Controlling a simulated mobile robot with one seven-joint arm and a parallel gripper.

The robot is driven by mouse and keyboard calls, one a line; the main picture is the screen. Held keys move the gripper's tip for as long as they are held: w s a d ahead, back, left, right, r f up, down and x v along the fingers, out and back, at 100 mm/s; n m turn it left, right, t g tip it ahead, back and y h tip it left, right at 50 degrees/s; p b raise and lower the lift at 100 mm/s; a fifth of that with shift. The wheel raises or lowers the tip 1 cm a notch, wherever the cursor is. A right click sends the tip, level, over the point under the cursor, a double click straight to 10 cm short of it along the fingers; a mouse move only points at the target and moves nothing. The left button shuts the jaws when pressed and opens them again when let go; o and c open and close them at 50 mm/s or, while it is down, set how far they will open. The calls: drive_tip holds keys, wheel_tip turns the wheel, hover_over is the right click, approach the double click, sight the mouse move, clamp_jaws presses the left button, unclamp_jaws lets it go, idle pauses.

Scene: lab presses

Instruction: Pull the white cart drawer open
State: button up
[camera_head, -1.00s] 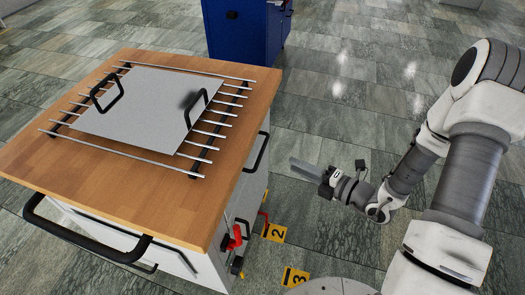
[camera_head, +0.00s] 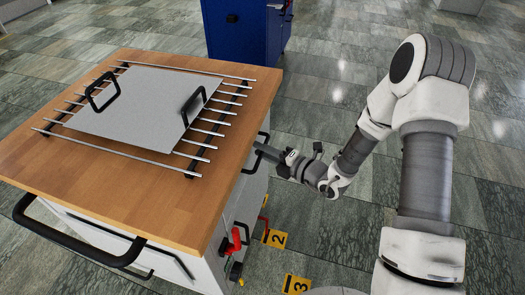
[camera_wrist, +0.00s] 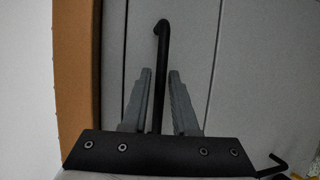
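The white cart (camera_head: 205,268) with a wooden top stands at the left. Its upper black drawer handle (camera_head: 266,135) is on the right side, partly hidden by my gripper (camera_head: 262,152) in the head view. In the wrist view, this handle (camera_wrist: 160,60) runs upright between the two grey fingers of my gripper (camera_wrist: 160,78), with a gap on each side. The fingers are apart, around the bar and not clamped on it. The pale drawer front (camera_wrist: 195,40) lies behind, and it looks closed.
A metal rack (camera_head: 150,160) and a plate (camera_head: 140,105) with two black handles lie on the wooden top (camera_head: 60,170). A red part (camera_head: 235,240) sticks out low on the cart. A blue cabinet (camera_head: 235,30) stands behind. Another black handle (camera_wrist: 270,165) shows low in the wrist view.

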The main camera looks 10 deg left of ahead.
clamp_jaws()
idle(1.3)
